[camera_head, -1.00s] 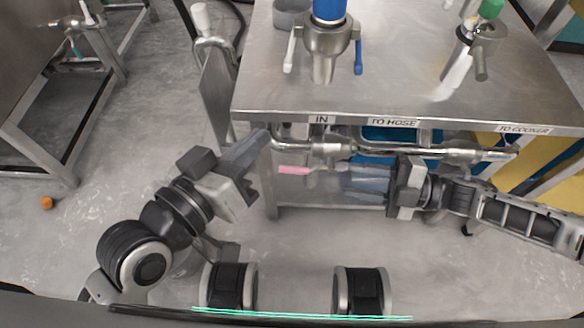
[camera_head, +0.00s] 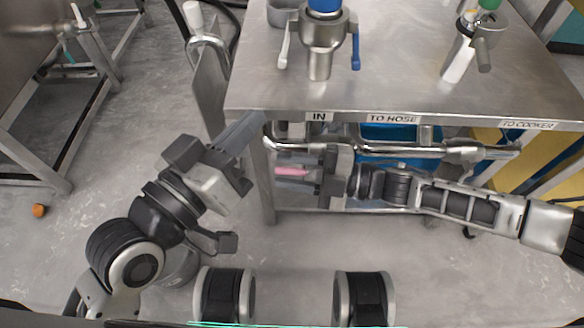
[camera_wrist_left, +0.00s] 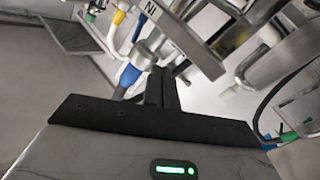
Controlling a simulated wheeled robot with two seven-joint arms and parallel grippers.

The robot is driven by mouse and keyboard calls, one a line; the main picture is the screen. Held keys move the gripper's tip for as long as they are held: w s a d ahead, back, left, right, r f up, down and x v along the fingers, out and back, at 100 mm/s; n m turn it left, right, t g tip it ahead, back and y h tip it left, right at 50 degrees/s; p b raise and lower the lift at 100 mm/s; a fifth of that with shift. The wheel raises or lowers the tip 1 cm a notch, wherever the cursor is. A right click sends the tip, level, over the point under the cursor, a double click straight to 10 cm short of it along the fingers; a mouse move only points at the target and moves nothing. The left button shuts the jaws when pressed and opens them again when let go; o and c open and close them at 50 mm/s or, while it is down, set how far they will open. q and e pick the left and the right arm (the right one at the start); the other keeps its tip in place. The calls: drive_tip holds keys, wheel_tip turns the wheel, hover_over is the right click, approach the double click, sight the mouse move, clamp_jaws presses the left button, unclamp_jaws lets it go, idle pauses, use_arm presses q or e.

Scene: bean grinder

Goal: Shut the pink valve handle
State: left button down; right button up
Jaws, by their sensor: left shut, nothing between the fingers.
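The pink valve handle (camera_head: 292,171) shows in the head view as a short bar under the front edge of the steel table, below the IN label. My right gripper (camera_head: 300,174) reaches in from the right under the table edge. Its fingers look apart, one above and one below the pink handle; contact cannot be told. My left gripper (camera_head: 252,124) is shut and empty, pointing up at the table's front left corner. In the left wrist view its fingers (camera_wrist_left: 161,88) are together, with pipes and the IN label beyond.
The steel table (camera_head: 400,95) carries a blue-handled valve (camera_head: 355,48) and a second fitting (camera_head: 460,50). A steel pipe (camera_head: 455,152) runs under its front edge. A blue bin (camera_head: 400,134) stands beneath. The floor in front is mostly clear; a small orange object (camera_head: 39,210) lies left.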

sight(299, 170)
clamp_jaws()
use_arm(q)
drive_tip(key=shift+f, duration=0.15)
